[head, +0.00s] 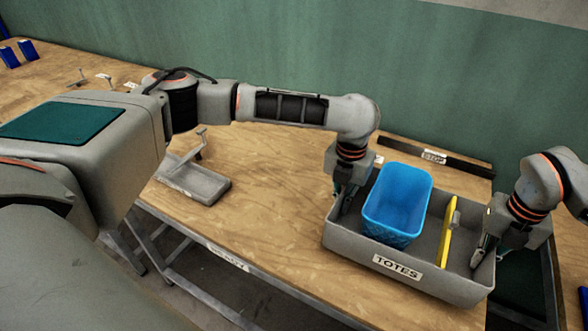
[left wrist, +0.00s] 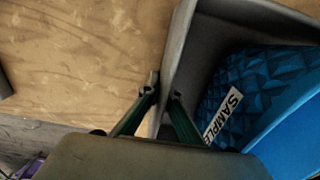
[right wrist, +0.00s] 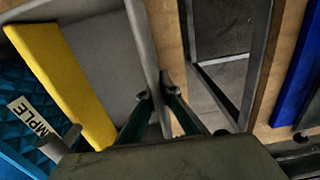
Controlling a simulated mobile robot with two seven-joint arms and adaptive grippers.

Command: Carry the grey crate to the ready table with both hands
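The grey crate (head: 345,237), labelled TOTES, is at the right end of a wooden table (head: 285,215). I cannot tell whether it rests on the wood or hangs just above. It holds a blue basket (head: 397,200) and a yellow piece (head: 447,233). My left gripper (left wrist: 163,92) has its fingers on both sides of the crate's left wall, closed on it. My right gripper (right wrist: 156,91) grips the right wall in the same way. In the head view, the left gripper's (head: 346,200) and right gripper's (head: 483,252) tips are partly hidden.
A grey tray-like fixture with a lever (head: 195,182) stands on the table to the left, with bare wood between. A dark bar with a STOP sign (head: 434,157) lies behind the crate. A dark gap (right wrist: 222,70) opens beyond the table's right edge. A green wall stands behind.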

